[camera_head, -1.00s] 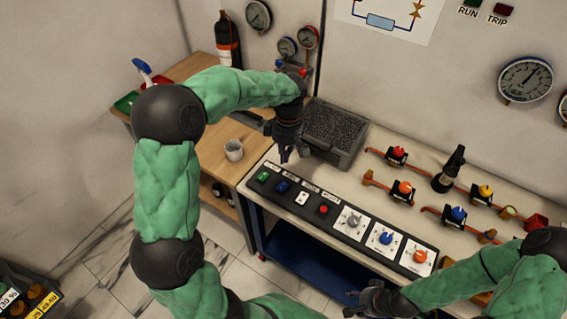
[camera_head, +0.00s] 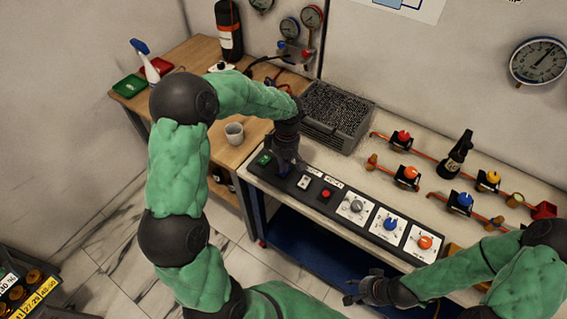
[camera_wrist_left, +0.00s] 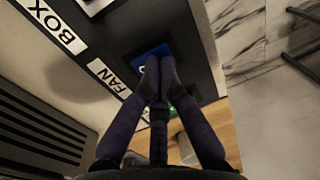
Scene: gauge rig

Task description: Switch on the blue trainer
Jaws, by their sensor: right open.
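The black control panel (camera_head: 341,191) runs along the bench's front edge. Its blue switch (camera_wrist_left: 152,52) shows in the left wrist view, partly covered by my left fingertips; in the head view my gripper hides most of it. My left gripper (camera_head: 283,172) points down over it, fingers together in the left wrist view (camera_wrist_left: 160,75); contact cannot be told. A green switch (camera_head: 264,160) lies to its left, a white switch (camera_head: 303,182) and a red button (camera_head: 326,194) to its right. A blue knob (camera_head: 390,223) is further right. My right gripper (camera_head: 357,289) is open and empty before the bench.
A grey mesh-topped box (camera_head: 336,115) stands behind the panel. Valves with red, orange, yellow and blue handles (camera_head: 461,200) line copper pipes on the bench. A cup (camera_head: 234,132) and a spray bottle (camera_head: 145,58) stand on the wooden table (camera_head: 190,66).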

